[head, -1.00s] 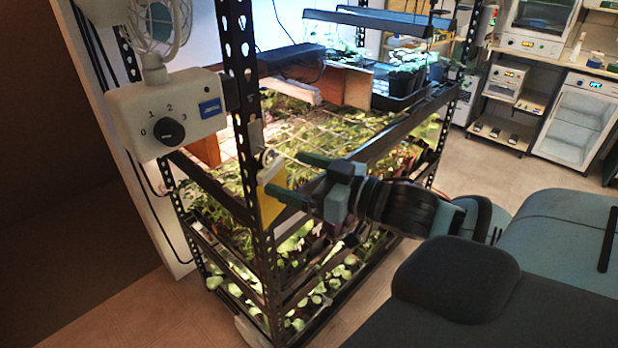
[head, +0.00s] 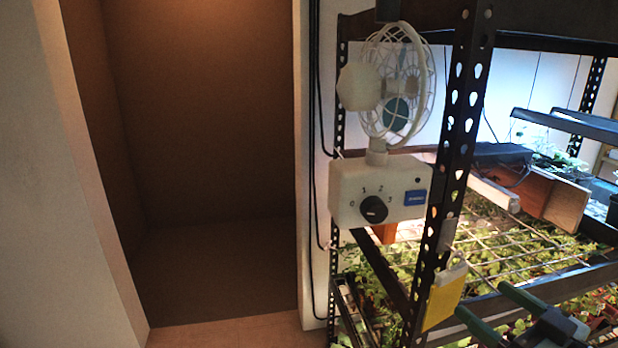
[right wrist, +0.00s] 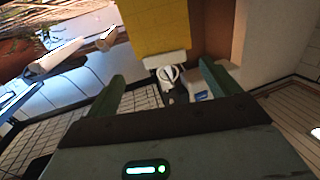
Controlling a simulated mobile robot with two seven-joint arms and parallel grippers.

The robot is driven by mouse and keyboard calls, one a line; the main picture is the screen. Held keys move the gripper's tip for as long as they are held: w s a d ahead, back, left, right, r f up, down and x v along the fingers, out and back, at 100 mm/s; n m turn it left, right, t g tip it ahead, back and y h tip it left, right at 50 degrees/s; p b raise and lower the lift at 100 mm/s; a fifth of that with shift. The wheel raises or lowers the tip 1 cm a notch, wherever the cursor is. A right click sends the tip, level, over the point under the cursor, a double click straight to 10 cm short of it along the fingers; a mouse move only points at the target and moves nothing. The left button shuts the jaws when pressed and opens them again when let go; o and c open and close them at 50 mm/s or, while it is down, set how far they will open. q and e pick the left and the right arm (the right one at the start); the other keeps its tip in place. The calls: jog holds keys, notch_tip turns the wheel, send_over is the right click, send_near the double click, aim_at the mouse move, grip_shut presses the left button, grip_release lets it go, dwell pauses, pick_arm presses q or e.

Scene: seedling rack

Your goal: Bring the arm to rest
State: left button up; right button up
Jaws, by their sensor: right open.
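My right gripper (head: 481,300) is at the lower right of the head view, in front of the rack's shelves. Its two green fingers are apart, with nothing held between them. It is close to a yellow card (head: 443,297) hanging on the rack's front post, but looks apart from it. In the right wrist view, the open fingers (right wrist: 162,72) frame a white clip and part of the yellow card (right wrist: 155,25). My left gripper is not in view.
A white fan control box (head: 378,192) with a black dial, topped by a caged fan (head: 396,85), is beside the black perforated post (head: 462,130). Seedlings (head: 490,245) fill the rack's shelf. An empty dark recess (head: 215,150) lies left of the rack.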

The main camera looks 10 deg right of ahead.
jog(key=s+f+m+g+h+p, duration=0.15)
jog(key=s+f, duration=0.25)
jog(key=f, duration=0.8)
jog(key=s+f+m+g+h, duration=0.1)
jog(key=s+f+g+h, duration=0.3)
jog(key=f, duration=0.7)
pick_arm(q)
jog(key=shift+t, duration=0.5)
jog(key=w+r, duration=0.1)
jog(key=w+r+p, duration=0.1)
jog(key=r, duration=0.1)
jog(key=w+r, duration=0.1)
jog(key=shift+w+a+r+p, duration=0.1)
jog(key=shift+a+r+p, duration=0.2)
jog(key=shift+p, duration=0.1)
pick_arm(e)
jog(key=s+a+f+g+y, duration=0.2)
jog(key=s+a+f, duration=1)
jog(key=s+f, duration=0.2)
jog(key=shift+s+a+f+n+g, duration=0.15)
jog(key=shift+s+a+n+g, duration=0.2)
jog(key=shift+s, duration=0.85)
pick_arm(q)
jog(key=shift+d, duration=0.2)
pick_arm(e)
jog(key=shift+d, duration=0.15)
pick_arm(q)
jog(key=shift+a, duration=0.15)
